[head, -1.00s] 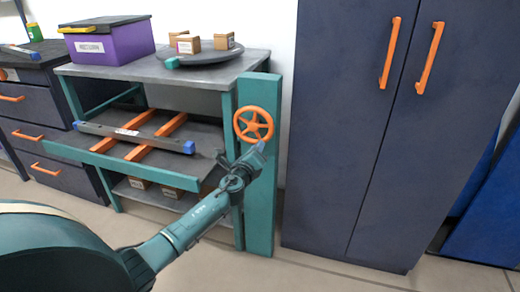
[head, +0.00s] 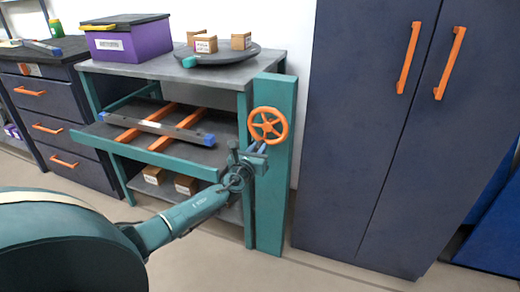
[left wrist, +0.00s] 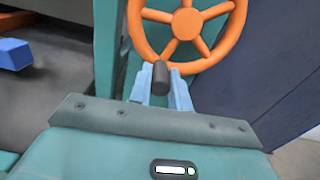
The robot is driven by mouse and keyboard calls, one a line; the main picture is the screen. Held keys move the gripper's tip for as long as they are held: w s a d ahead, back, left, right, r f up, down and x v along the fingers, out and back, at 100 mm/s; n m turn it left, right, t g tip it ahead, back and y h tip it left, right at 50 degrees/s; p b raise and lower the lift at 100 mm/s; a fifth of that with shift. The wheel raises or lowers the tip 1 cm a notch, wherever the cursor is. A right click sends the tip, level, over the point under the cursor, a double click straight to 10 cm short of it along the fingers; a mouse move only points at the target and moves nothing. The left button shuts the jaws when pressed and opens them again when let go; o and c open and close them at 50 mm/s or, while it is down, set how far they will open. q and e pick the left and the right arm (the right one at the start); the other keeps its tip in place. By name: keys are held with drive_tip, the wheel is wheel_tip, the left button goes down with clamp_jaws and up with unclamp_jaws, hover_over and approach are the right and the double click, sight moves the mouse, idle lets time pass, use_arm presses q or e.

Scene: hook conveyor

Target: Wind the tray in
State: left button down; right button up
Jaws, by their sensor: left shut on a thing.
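The orange handwheel (head: 268,125) is on a teal post at the right of the bench. My left gripper (head: 260,150) is at its lower rim. In the left wrist view, its two pale fingers are shut on the dark handle (left wrist: 160,77) of the handwheel (left wrist: 187,26). The tray (head: 145,151) has a teal front and sticks out from the bench below the top. On it are orange rails (head: 178,131) and a grey bar with blue ends (head: 157,127). My right gripper is not in view.
The bench top (head: 160,66) holds a purple box (head: 130,42) and a dark round plate (head: 225,57) with small cartons. Cartons sit on the lower shelf. A tall dark cabinet (head: 375,130) stands close right of the post. Drawers stand at the left; the floor in front is clear.

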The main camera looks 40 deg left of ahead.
use_arm(q)
drive_tip(key=shift+a, duration=0.1)
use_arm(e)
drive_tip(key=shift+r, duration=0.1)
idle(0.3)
use_arm(q)
drive_tip(key=c, duration=1.3)
unclamp_jaws()
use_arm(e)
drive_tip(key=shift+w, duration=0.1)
use_arm(q)
drive_tip(key=shift+s, duration=0.1)
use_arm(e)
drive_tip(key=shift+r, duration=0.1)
use_arm(q)
drive_tip(key=shift+s, duration=0.3)
drive_tip(key=p+v, duration=0.3)
drive_tip(key=v, duration=0.9)
drive_tip(key=shift+s+d, duration=0.2)
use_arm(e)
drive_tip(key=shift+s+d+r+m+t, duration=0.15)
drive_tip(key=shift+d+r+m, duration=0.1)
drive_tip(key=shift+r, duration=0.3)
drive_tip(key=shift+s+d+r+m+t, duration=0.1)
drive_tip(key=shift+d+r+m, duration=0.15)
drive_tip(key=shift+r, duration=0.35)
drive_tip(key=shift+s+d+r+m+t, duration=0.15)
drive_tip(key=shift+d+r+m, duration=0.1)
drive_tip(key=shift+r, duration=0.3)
